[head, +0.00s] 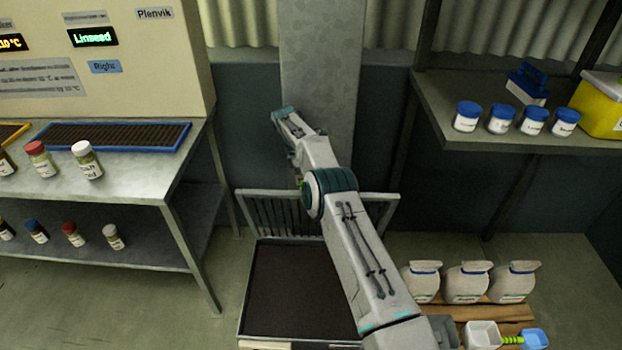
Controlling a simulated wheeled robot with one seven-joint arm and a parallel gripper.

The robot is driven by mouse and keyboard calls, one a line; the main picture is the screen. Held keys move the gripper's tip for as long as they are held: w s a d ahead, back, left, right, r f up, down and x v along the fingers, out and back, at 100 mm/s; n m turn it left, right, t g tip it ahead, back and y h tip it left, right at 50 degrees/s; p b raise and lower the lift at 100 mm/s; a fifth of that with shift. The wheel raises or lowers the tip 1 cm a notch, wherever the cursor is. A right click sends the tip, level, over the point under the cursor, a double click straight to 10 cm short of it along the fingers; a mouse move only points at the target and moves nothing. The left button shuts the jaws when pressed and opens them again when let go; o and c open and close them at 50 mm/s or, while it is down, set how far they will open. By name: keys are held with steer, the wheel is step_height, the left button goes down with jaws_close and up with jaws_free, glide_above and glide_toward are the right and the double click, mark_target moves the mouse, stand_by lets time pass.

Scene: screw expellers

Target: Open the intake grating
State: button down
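The intake grating (268,212), a grey metal frame with bars, stands raised along the back edge of the intake, partly hidden by my arm. The intake (285,290) is a square floor opening with a pale rim, filled with dark material that looks like seed. My arm reaches up from the lower right across the right part of the intake and the grating, ending in a teal-tipped link in front of the grey column. I cannot make out my gripper's fingers; they seem hidden behind the arm.
A steel table (130,190) with jars and a blue-framed tray (115,136) stands left. White sacks (466,283) sit on a wooden pallet (485,312) to the right. A grey column (318,60) rises behind. A shelf (450,100) with blue-lidded jars hangs upper right.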

steer(key=shift+s+d+f, duration=0.1)
steer(key=shift+d+f, duration=0.05)
steer(key=shift+f, duration=0.4)
steer(key=c, duration=1.7)
jaws_free()
steer(key=o, duration=0.3)
steer(key=shift+w+d+f, duration=0.1)
steer(key=shift+w+f, duration=0.05)
steer(key=shift+w, duration=0.05)
steer(key=shift+a+r, duration=0.25)
steer(key=shift+r, duration=0.05)
step_height(320, 180, up, 4)
steer(key=shift+r, duration=0.25)
steer(key=shift+s+d, duration=0.15)
steer(key=shift+d, duration=0.15)
steer(key=shift+s+d+r, duration=0.2)
steer(key=shift+d+r, duration=0.05)
steer(key=shift+d, duration=0.2)
steer(key=shift+s+d+r, duration=0.2)
steer(key=shift+d+r, duration=0.05)
steer(key=shift+d, duration=0.15)
steer(key=s+d+r, duration=0.3)
steer(key=d+r, duration=0.2)
steer(key=d, duration=0.3)
steer(key=shift+s+d+r+b, duration=0.2)
steer(key=shift+d+r+b, duration=0.05)
steer(key=shift+b, duration=0.1)
